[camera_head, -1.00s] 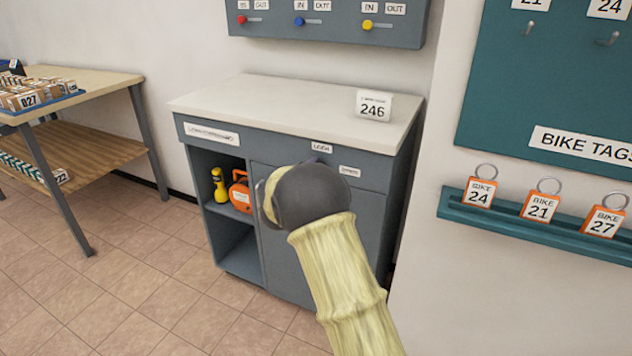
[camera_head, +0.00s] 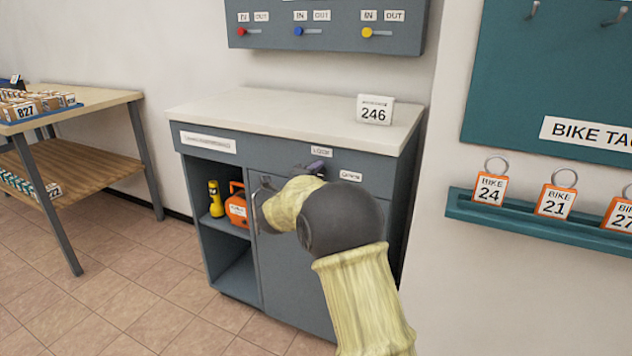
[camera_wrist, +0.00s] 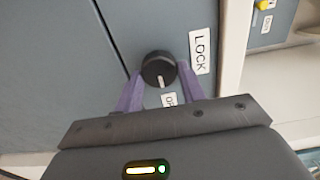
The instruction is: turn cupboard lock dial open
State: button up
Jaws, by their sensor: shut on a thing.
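The cupboard (camera_head: 290,290) is a grey cabinet with a pale top, standing against the wall. Its lock dial (camera_wrist: 158,69) is a round black knob with a white mark, clearest in the wrist view. A LOCK label (camera_wrist: 199,51) is beside it, and a partly hidden label (camera_wrist: 169,100) lies nearer my gripper; in the head view an OPEN label (camera_head: 351,176) shows. My gripper (camera_wrist: 160,78) has its two purple fingers on either side of the dial and is shut on it. The white mark points toward the partly hidden label. In the head view my arm hides the dial.
An open shelf at the cupboard's left holds a yellow torch (camera_head: 215,198) and an orange case (camera_head: 237,206). A white 246 sign (camera_head: 375,110) stands on top. The left floor is clear.

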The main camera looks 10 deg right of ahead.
jog(key=shift+f, duration=0.1)
jog(key=o, duration=0.9)
jog(key=shift+o, duration=0.2)
jog(key=p+v, duration=0.3)
jog(key=v, duration=1.4)
jog(key=shift+s+a, duration=0.15)
